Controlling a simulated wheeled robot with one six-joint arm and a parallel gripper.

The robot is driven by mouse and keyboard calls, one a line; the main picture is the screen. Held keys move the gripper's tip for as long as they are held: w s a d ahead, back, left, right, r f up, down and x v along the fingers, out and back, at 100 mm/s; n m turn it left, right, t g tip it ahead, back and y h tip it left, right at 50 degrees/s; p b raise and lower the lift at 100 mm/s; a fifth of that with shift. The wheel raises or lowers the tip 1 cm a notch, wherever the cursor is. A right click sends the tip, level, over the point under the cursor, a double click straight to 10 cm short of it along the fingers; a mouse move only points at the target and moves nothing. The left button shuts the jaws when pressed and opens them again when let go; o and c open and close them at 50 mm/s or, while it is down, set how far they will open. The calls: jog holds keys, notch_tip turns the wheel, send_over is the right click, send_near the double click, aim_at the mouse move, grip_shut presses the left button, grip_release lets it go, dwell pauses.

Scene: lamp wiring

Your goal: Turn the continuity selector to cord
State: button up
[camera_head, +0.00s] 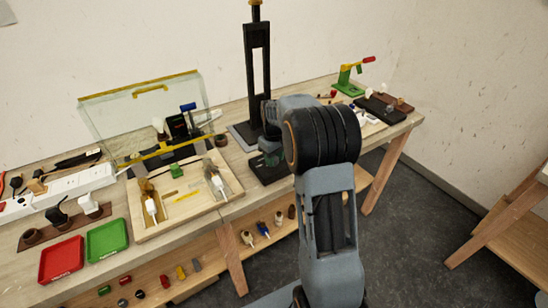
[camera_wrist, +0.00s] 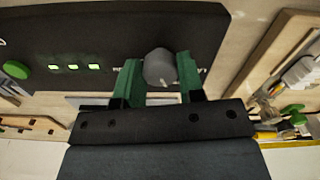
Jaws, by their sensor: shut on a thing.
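The continuity selector is a grey rounded knob (camera_wrist: 158,66) on a black box (camera_wrist: 100,30) in the wrist view. My gripper (camera_wrist: 159,78) has its green fingers on either side of the knob and is shut on it. A white pointer line shows low on the knob; small white marks lie on the box to both sides, too small to read. Several lit green squares (camera_wrist: 73,67) and a green round button (camera_wrist: 15,69) are left of the knob. In the head view the black box (camera_head: 268,172) is partly behind my arm, and the knob is hidden there.
A wooden tray (camera_head: 200,222) with lamp parts lies left of the box. A tall black stand (camera_head: 257,70) rises behind it. A clear hinged cover (camera_head: 140,110), red tray (camera_head: 62,260) and green tray (camera_head: 107,240) are farther left. A green clamp (camera_head: 348,82) stands at the right.

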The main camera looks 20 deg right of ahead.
jog(key=o, duration=0.9)
notch_tip(320, 180, up, 14)
jog(key=shift+f, duration=0.1)
dwell(0.3)
dwell(0.4)
jog(key=s+a+f+m+t, duration=0.1)
jog(key=s+a, duration=0.2)
jog(key=s, duration=0.4)
jog(key=s+a+f+m+t, duration=0.1)
jog(key=s+a+f, duration=0.1)
jog(key=s+a, duration=0.2)
jog(key=s+a+f+m+t, duration=0.1)
jog(key=s+a, duration=0.3)
jog(key=s, duration=0.7)
jog(key=shift+s+a+f+t, duration=0.1)
jog(key=shift+f+t, duration=0.3)
jog(key=shift+f, duration=0.3)
